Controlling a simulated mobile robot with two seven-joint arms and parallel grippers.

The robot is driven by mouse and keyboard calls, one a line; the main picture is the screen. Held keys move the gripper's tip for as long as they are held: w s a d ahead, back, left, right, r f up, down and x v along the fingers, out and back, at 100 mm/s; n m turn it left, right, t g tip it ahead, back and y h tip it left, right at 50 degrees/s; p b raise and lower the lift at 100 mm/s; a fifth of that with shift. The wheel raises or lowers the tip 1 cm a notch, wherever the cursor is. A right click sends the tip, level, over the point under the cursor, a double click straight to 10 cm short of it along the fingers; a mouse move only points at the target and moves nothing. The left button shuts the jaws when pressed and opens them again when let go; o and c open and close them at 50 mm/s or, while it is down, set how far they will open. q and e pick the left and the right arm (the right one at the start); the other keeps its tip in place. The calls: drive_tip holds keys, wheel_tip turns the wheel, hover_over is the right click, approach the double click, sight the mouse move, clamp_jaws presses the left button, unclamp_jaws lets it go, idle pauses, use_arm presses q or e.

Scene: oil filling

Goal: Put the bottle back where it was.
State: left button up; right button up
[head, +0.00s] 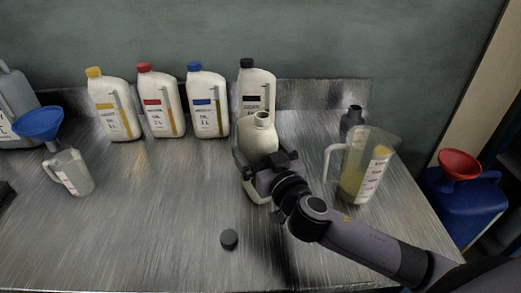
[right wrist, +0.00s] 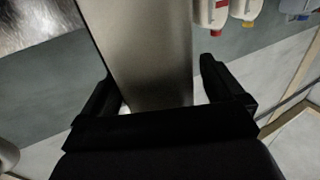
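The uncapped off-white bottle (head: 258,138) stands upright, in front of the black-capped bottle in the back row. My right gripper (head: 263,160) has its fingers on both sides of the bottle and appears shut on it. In the right wrist view the bottle's side (right wrist: 150,50) fills the space between the fingers of my right gripper (right wrist: 157,85). I cannot tell whether the bottle's base touches the table. A dark round cap (head: 229,239) lies on the table in front. My left gripper is not in view.
Several capped bottles line the back: yellow (head: 115,108), red (head: 160,103), blue (head: 207,103), black (head: 257,88). A blue funnel (head: 39,122) and small container (head: 72,175) are left. The left-centre table is clear.

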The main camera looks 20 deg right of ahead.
drive_tip(key=shift+r, duration=0.25)
drive_tip(key=s+d+b, duration=0.1)
drive_tip(key=s, duration=1.1)
drive_tip(key=shift+d+b, duration=0.2)
drive_tip(key=shift+b, duration=0.15)
drive_tip(key=shift+f, duration=0.15)
